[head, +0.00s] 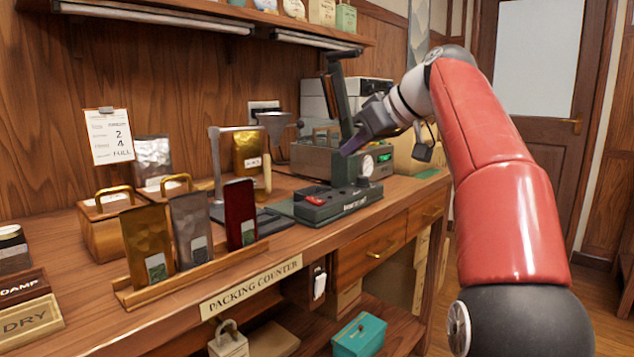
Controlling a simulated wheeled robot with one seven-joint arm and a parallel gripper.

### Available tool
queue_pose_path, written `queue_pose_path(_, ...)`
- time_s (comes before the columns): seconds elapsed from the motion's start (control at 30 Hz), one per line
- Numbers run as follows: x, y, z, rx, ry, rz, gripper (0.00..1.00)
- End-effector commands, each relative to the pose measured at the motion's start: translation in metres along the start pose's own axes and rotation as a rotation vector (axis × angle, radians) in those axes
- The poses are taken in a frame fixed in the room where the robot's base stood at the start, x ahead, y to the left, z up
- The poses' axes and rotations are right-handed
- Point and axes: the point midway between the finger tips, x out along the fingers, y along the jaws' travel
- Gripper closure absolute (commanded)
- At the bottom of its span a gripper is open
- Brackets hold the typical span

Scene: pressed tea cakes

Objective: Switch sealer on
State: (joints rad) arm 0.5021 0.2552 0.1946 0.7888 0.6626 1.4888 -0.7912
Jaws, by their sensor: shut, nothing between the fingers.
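The sealer (345,207) is a dark green bench machine at the right part of the packing counter, with its upper arm (343,100) raised. A red rocker switch (316,200) sits on its front left corner. I cannot tell whether the switch is on or off. A round white dial (367,165) shows above the base, at the right. My gripper (346,151) is shut and empty. It reaches in from the right, in front of the raised arm, above the base and up to the right of the switch. Its body hides part of the machine.
A rack with three pouches (188,228) stands at the counter's front left. A shelf (220,20) overhangs the counter.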

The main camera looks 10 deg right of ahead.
Motion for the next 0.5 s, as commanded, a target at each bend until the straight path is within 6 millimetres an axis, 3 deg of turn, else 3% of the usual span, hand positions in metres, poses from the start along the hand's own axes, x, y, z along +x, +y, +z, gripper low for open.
queue_pose_path(0.37,0.000,0.001,-0.001,-0.005,0.004,-0.002,1.00)
queue_pose_path(0.5,0.009,0.000,-0.001,-0.005,0.004,-0.003,1.00)
